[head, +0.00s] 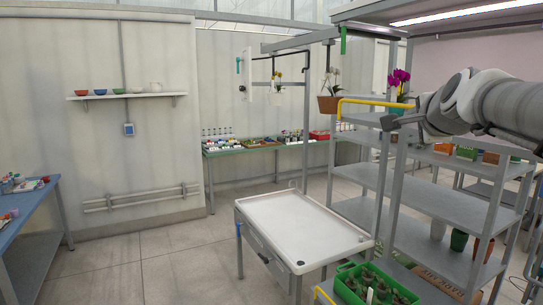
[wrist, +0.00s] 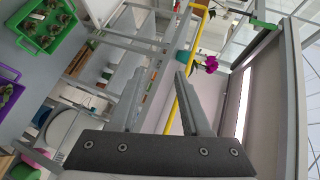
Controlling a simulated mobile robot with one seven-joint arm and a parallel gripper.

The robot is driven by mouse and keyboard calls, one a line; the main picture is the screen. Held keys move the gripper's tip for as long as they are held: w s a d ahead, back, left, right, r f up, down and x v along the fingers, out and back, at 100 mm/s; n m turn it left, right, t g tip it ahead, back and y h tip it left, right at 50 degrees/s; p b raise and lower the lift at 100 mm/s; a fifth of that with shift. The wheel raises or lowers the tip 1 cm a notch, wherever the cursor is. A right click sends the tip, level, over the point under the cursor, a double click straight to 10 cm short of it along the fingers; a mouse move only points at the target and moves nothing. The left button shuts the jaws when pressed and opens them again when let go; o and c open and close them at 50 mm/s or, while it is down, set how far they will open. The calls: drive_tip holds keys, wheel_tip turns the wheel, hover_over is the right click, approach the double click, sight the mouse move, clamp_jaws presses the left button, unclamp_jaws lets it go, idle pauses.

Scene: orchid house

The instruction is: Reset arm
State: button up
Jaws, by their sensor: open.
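My gripper (head: 390,122) is at the end of my arm, which reaches in from the right in the head view, in front of the grey shelf rack (head: 372,176). In the wrist view the two fingers of my gripper (wrist: 160,88) stand well apart with nothing between them. The wrist picture is turned on its side. A magenta orchid (head: 398,78) shows just behind my gripper, and it also appears beyond the fingers in the wrist view (wrist: 211,63).
A white-flowered orchid in a terracotta pot (head: 328,104) stands left of my gripper. A yellow rail (head: 372,102) runs close by. A white-topped table (head: 300,222) stands below, and a green crate of plants (head: 345,282) is at the front. Open floor lies left.

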drive_tip(key=s+a+f+n+g+y, duration=0.3)
drive_tip(key=s+a+f+n+g, duration=0.1)
drive_tip(key=s+a+f+n, duration=0.8)
drive_tip(key=s+a+f+n+g, duration=0.2)
drive_tip(key=s+a+f+n, duration=0.1)
drive_tip(key=s+f, duration=0.4)
drive_tip(key=s+a+f+n+g, duration=0.2)
drive_tip(key=s+a+f+n, duration=0.1)
drive_tip(key=s+f, duration=0.4)
drive_tip(key=shift+s+f+n+g+y, duration=0.15)
drive_tip(key=shift+f+n+g+y, duration=0.15)
drive_tip(key=shift+f+n, duration=0.4)
